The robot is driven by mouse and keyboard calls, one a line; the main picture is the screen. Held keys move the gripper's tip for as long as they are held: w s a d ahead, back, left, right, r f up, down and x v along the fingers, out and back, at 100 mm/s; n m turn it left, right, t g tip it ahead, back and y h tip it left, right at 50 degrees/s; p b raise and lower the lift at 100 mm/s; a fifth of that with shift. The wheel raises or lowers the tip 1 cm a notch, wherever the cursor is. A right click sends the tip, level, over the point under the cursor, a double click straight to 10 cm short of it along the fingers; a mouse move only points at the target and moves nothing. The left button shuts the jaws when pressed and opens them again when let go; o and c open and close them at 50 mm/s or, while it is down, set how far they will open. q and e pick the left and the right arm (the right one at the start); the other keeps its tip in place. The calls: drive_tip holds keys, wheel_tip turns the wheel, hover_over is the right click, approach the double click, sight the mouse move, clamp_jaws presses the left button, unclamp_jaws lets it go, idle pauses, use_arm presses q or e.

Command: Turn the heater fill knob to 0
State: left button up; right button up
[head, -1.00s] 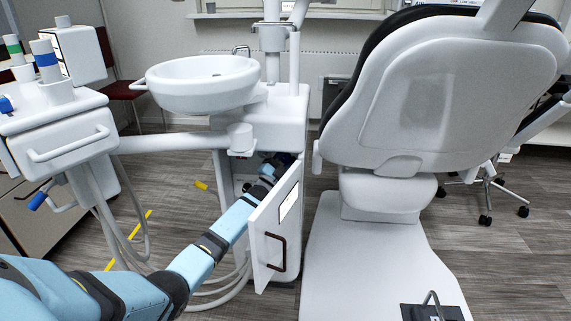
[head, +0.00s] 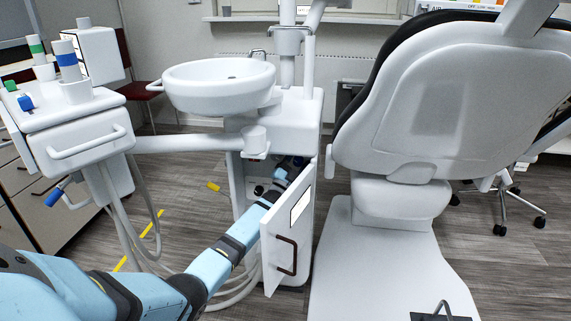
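A white cabinet (head: 302,116) stands under the basin, with its door (head: 304,222) swung open toward me. My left arm reaches into the opening behind the door. My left gripper is at the far end of the arm, in the dark interior; its fingers are too small and hidden to make out. A small dark knob (head: 258,190) shows on the light panel inside, left of my arm. I cannot tell whether it is the heater fill knob, and its setting is not readable. My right gripper is out of view.
A white basin (head: 220,86) sits above the cabinet. A large dental chair (head: 383,270) stands close on the right. An instrument unit (head: 85,135) with hanging hoses is on the left. Bare floor (head: 190,225) lies between the unit and the cabinet.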

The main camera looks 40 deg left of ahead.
use_arm(q)
drive_tip(key=m+h, duration=0.2)
drive_tip(key=shift+m+g, duration=0.3)
drive_tip(key=shift+g, duration=0.1)
drive_tip(key=m+g+h+p, duration=0.1)
drive_tip(key=m, duration=0.1)
drive_tip(key=m+g+h+p, duration=0.1)
drive_tip(key=m+p, duration=0.1)
drive_tip(key=shift+r+m, duration=0.15)
drive_tip(key=shift+m, duration=0.25)
drive_tip(key=s+d+m+g+y+p, duration=0.1)
drive_tip(key=s+p, duration=0.6)
drive_tip(key=s, duration=0.8)
drive_tip(key=s+d+m+g+y+p, duration=0.1)
drive_tip(key=s+d+g+y+p, duration=0.2)
drive_tip(key=s+p, duration=0.4)
drive_tip(key=shift+s+y+p, duration=0.4)
drive_tip(key=shift+s+y, duration=0.1)
drive_tip(key=shift+s, duration=3.55)
drive_tip(key=shift+d, duration=0.1)
